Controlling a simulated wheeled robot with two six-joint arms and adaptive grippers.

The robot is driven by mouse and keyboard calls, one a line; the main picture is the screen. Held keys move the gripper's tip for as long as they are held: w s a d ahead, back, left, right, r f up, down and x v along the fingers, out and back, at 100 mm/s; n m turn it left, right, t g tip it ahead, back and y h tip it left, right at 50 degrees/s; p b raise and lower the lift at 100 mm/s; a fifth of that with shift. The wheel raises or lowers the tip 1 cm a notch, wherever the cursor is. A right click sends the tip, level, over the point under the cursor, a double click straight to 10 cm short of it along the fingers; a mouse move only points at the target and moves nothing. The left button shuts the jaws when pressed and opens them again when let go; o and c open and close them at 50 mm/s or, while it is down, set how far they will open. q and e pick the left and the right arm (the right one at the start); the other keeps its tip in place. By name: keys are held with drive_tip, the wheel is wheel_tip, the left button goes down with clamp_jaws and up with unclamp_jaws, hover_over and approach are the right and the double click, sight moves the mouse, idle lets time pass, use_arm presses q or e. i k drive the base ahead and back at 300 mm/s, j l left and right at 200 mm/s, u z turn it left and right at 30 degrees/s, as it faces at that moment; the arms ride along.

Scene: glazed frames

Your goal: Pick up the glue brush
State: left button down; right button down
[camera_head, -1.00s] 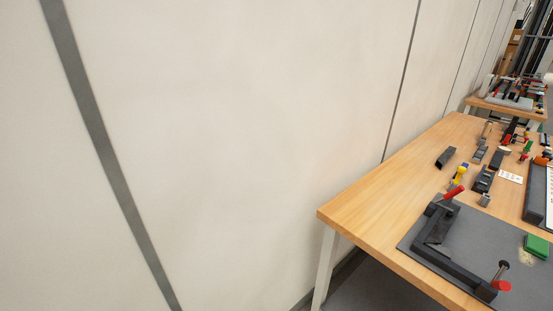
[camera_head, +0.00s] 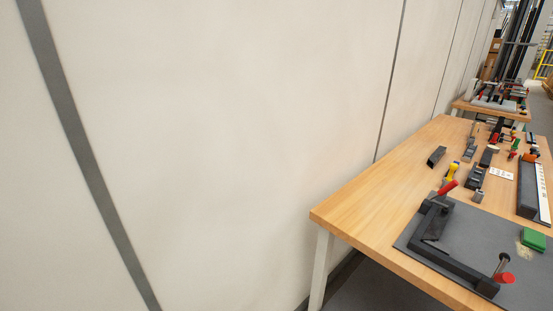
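Neither of my grippers is in view. I cannot make out a glue brush for certain among the small things on the wooden workbench (camera_head: 375,210) at the right. A small yellow object (camera_head: 453,171) stands near the middle of the bench, too small to identify. Several small red, green and orange items lie at the bench's far end, too small to tell apart.
A grey mat (camera_head: 465,232) at the near end bears a dark clamp-like frame (camera_head: 455,264) with red handles and a green block (camera_head: 534,241). A dark block (camera_head: 436,156) lies near the wall-side edge. A pale wall (camera_head: 220,130) fills the left. A second bench (camera_head: 463,105) stands behind.

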sight(478, 124)
drive_tip(key=k+l, duration=0.1)
drive_tip(key=l, duration=0.2)
drive_tip(key=k+l, duration=0.1)
drive_tip(key=l, duration=0.25)
drive_tip(key=k+l, duration=0.15)
drive_tip(key=l, duration=0.15)
drive_tip(key=k+l, duration=0.1)
drive_tip(key=l, duration=0.7)
drive_tip(key=k+l, duration=0.1)
drive_tip(key=l, duration=0.7)
drive_tip(key=k+l+z, duration=0.1)
drive_tip(key=l, duration=0.7)
drive_tip(key=k+l, duration=0.1)
drive_tip(key=l, duration=0.7)
drive_tip(key=i+l, duration=0.25)
drive_tip(key=l, duration=0.2)
drive_tip(key=i+l, duration=0.25)
drive_tip(key=l, duration=0.2)
drive_tip(key=i+l, duration=0.25)
drive_tip(key=l, duration=0.15)
drive_tip(key=i+l, duration=0.2)
drive_tip(key=l, duration=0.25)
drive_tip(key=u, duration=1.35)
drive_tip(key=z, duration=1.4)
drive_tip(key=l+u, duration=0.1)
drive_tip(key=u, duration=0.25)
drive_tip(key=i+l+u, duration=0.1)
drive_tip(key=u, duration=0.25)
drive_tip(key=l+u, duration=0.15)
drive_tip(key=u, duration=0.15)
